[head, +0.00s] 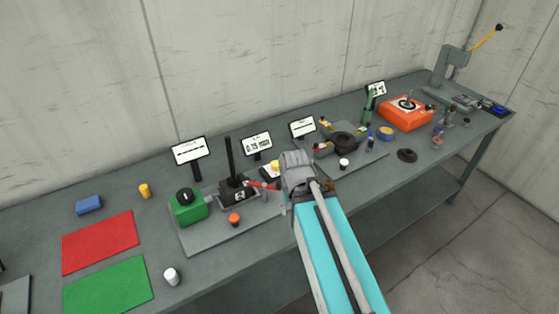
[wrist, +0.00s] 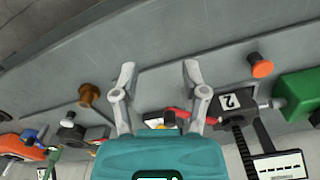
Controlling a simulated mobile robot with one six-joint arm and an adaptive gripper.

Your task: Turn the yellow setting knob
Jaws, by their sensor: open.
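The yellow setting knob (head: 275,164) shows in the head view just left of the end of my arm, in front of a small display reading 0.15 mm (head: 256,143). My arm's end hides part of the area around it.
A green box (head: 187,208), a black upright lever (head: 229,160), a red handle (head: 262,185) and an orange button (head: 234,218) stand left of my arm. A brown knob (wrist: 88,94) is left of my fingers in the wrist view. The bench's front edge is close.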

